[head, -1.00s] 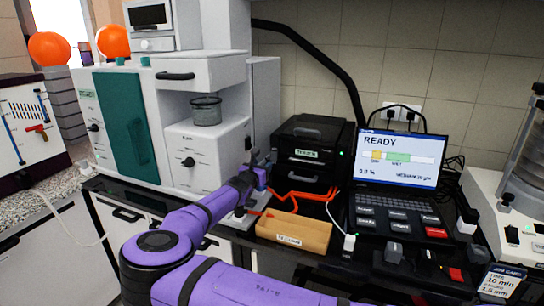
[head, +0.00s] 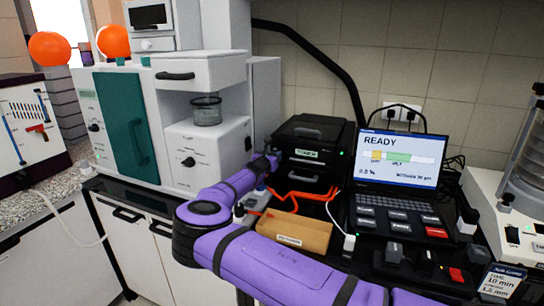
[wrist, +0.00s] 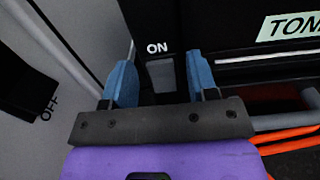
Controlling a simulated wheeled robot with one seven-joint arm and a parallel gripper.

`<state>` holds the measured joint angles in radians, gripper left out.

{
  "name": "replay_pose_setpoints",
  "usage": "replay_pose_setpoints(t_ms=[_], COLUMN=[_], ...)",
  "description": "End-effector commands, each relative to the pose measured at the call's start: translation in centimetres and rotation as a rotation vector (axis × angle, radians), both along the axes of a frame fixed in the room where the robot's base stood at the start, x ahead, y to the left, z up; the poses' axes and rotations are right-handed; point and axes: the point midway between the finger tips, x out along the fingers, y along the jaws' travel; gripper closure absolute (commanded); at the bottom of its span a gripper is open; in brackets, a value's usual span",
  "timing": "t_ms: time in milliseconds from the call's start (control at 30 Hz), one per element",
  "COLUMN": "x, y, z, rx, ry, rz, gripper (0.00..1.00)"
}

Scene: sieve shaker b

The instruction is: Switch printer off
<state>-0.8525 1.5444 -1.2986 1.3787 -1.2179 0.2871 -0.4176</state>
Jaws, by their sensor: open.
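The printer (head: 311,143) is a black box with a green label and a small green light, standing right of the white machine. It also fills the top right of the wrist view (wrist: 235,22), its label reading "TON" before the edge. A white "ON" mark sits on its black front, with a grey switch-like patch (wrist: 160,75) just below. My gripper (wrist: 157,70) is open, its blue fingers on either side of that patch, with nothing held. In the head view my gripper (head: 268,164) is at the printer's left front edge; contact cannot be told.
The white machine (head: 215,155) stands close on the left; "OFF" shows beside a black part in the wrist view (wrist: 25,85). Orange cables (head: 300,196) and a wooden tray (head: 292,231) lie in front of the printer. A laptop (head: 402,160) reading "READY" stands right.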

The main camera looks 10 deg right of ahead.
Motion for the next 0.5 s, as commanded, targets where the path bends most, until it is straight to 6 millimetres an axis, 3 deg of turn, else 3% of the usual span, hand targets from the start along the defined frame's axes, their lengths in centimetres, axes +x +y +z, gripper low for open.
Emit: replay_pose_setpoints(t_ms=[167, 367, 500], x=[-0.01, -0.02, -0.02], y=[0.02, 0.03, 0.03], z=[0.01, 0.01, -0.01], rx=[0.0, 0.0, -0.002], ry=[0.0, 0.0, -0.002], rz=[0.0, 0.0, 0.0], gripper=[0.49, 0.95, 0.96])
